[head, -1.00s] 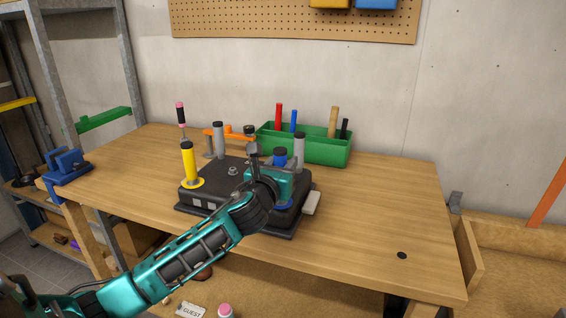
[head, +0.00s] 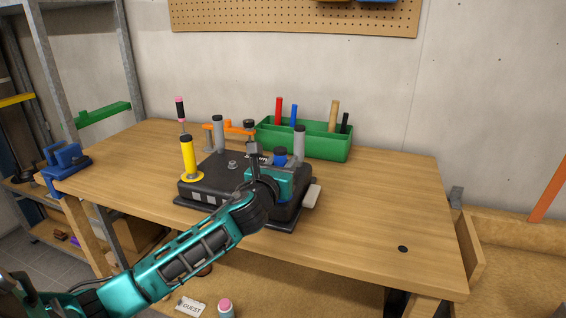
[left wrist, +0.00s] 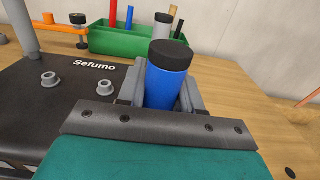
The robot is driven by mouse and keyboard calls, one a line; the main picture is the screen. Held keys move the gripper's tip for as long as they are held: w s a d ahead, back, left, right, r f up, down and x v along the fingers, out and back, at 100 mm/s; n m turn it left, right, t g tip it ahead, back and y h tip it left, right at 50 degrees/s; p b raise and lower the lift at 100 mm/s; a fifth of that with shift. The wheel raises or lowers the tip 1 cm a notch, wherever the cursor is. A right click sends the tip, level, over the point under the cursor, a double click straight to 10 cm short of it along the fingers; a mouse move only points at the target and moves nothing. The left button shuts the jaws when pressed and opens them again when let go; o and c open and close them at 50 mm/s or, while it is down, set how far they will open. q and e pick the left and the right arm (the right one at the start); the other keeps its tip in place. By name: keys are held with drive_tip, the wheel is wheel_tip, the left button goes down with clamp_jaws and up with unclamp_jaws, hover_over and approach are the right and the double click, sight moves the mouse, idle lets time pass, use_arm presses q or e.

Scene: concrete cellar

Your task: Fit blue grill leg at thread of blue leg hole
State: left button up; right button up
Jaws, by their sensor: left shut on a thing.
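The blue grill leg (head: 281,157), with a black cap, stands about upright at the front right of the black upturned grill body (head: 207,172). It shows large in the left wrist view (left wrist: 167,84). My left gripper (head: 279,168) is shut on it, with grey fingers on both sides. The gripper hides the leg's lower end and the blue leg hole, so I cannot tell whether the thread is engaged. A yellow leg (head: 189,158) stands in a yellow ring at the front left. Grey legs (head: 218,134) (head: 299,143) stand at the back corners. My right gripper is not in view.
A green tool caddy (head: 318,145) stands behind the grill. A blue vise (head: 65,160) sits at the table's left edge. The table's right side (head: 385,210) is clear.

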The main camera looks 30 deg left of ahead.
use_arm(q)
drive_tip(key=shift+f, duration=0.3)
drive_tip(key=o, duration=1.1)
drive_tip(key=v, duration=1.3)
drive_tip(key=shift+w, duration=0.1)
